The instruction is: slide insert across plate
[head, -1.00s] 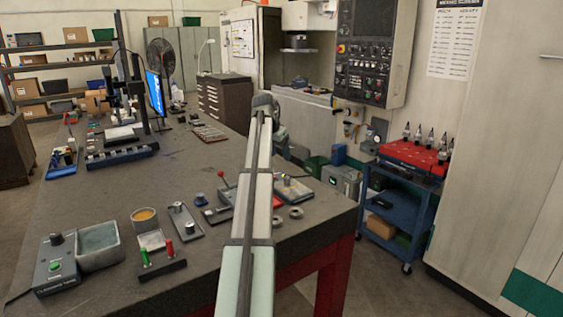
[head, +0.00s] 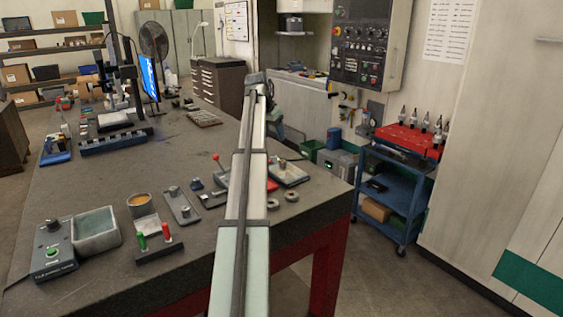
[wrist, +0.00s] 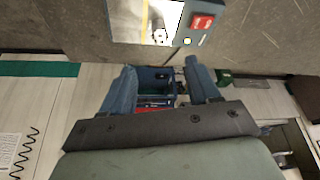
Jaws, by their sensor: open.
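On the bench in the head view, a grey plate with a small round knob (head: 181,206) lies left of my arm. A second pale plate with a knob (head: 289,173) lies just right of my arm. I cannot tell which of these parts is the insert or the plate of the task. In the wrist view my gripper (wrist: 160,78) has its two bluish fingers well apart with nothing held between them. In the head view my arm reaches away over the bench, and my gripper cannot be made out there.
The bench (head: 110,190) also carries a control box (head: 53,250), a grey tub (head: 96,232) and red and green handles (head: 157,242). Two rings (head: 283,197) lie near its right edge. A blue cart (head: 397,190) stands right, beyond clear floor. A red switch (wrist: 202,22) tops the wrist view.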

